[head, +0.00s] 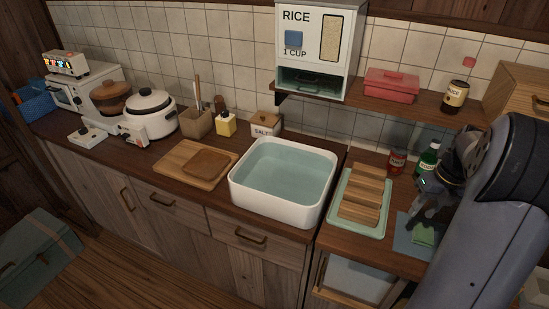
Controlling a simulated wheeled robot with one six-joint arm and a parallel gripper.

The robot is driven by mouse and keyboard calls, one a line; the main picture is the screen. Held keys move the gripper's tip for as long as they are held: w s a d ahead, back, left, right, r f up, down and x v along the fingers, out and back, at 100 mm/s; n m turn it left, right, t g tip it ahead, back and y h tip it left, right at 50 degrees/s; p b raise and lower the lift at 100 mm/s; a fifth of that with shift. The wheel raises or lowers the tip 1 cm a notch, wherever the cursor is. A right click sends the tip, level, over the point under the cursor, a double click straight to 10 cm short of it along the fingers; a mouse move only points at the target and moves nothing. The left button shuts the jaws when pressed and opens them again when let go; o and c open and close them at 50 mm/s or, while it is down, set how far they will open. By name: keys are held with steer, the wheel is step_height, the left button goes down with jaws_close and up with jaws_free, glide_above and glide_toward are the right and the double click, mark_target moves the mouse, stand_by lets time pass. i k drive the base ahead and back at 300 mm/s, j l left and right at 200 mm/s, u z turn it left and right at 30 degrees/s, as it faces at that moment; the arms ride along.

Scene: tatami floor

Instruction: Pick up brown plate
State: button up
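A brown, rounded-square plate-like piece (205,163) lies on a lighter wooden board (174,167) on the counter, left of the white basin. It is the thing that looks most like the brown plate. My gripper (428,214) is at the right, far from it, above the right end of the counter near a green cloth. Its dark fingers are small and partly merge with the arm, so I cannot tell whether they are open or shut. Nothing is clearly seen held in it.
A white basin of water (240,197) stands mid-counter. Right of it, a slatted wooden piece (362,190) sits on a mint tray (372,232). A red can (396,161) and green bottle (428,158) stand near my arm. The rice dispenser (318,70) hangs above.

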mark_target(207, 165)
steer(key=i+j+z, duration=0.2)
steer(key=j, duration=0.2)
steer(key=j+z, duration=0.2)
steer(key=j, duration=0.15)
steer(key=j+z, duration=0.25)
steer(key=j, duration=0.15)
steer(key=i+j, duration=0.1)
steer(key=j, duration=0.9)
steer(key=i+j+z, duration=0.1)
steer(key=j, duration=0.85)
steer(key=i+j+z, duration=0.1)
steer(key=j, duration=0.9)
